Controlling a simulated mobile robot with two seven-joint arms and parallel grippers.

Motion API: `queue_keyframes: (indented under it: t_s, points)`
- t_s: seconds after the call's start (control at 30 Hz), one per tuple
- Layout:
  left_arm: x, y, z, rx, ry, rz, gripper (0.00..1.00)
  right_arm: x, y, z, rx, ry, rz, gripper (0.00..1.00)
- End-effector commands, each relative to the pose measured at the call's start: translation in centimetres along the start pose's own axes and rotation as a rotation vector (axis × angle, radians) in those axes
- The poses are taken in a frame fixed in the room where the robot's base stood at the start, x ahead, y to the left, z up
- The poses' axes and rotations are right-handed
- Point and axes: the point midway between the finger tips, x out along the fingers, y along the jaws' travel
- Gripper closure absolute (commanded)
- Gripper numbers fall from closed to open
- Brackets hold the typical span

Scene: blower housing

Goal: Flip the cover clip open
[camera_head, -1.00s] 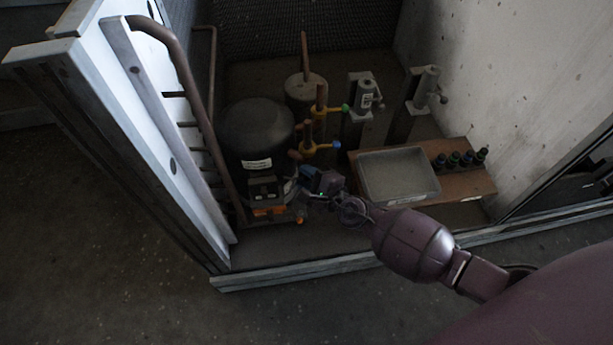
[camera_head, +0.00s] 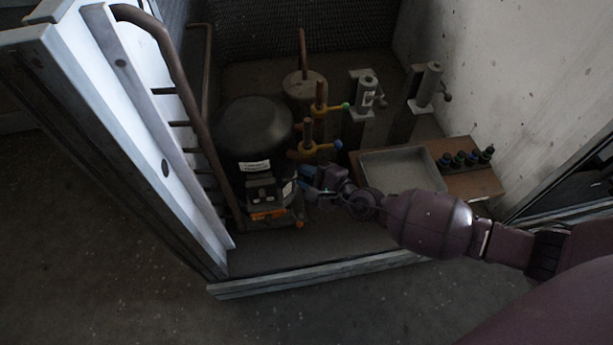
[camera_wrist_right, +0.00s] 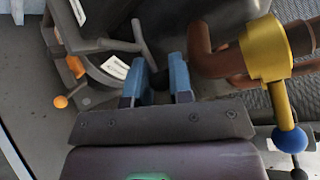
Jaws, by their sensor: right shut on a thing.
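The black compressor (camera_head: 254,127) stands inside the open housing, with a dark box-shaped cover (camera_head: 262,192) on its front. In the wrist view a thin grey lever, which looks like the cover clip (camera_wrist_right: 144,42), runs from beside the cover's dark bar down to my fingertips. My right gripper (camera_head: 303,178) is at the right side of the cover. The exact contact is dark and partly hidden. My left gripper is in neither view.
Brown pipes with yellow valves (camera_wrist_right: 264,50) stand close to the right of my fingers; one has a blue knob (camera_wrist_right: 290,141). An orange knob (camera_wrist_right: 60,102) is low on the left. A grey tray (camera_head: 400,170) lies right of the compressor. A white panel (camera_head: 130,130) bounds the left side.

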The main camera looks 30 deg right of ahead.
Motion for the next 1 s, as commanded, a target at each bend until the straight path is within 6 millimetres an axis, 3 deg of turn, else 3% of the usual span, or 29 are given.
queue_keyframes:
  t_s: [0.63, 0.67, 0.7, 1.0]
  points:
    - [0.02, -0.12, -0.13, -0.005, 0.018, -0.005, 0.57, 0.01, 0.01, -0.11, -0.005, -0.036, 0.027, 1.00]
    - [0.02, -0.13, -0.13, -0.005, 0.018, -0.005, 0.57, 0.01, 0.01, -0.12, -0.005, -0.036, 0.027, 0.77]
    - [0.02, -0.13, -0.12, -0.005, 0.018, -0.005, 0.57, 0.01, 0.00, -0.13, -0.005, -0.036, 0.027, 0.71]
    - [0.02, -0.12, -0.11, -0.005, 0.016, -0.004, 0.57, -0.02, -0.08, -0.21, -0.006, -0.034, 0.025, 0.69]
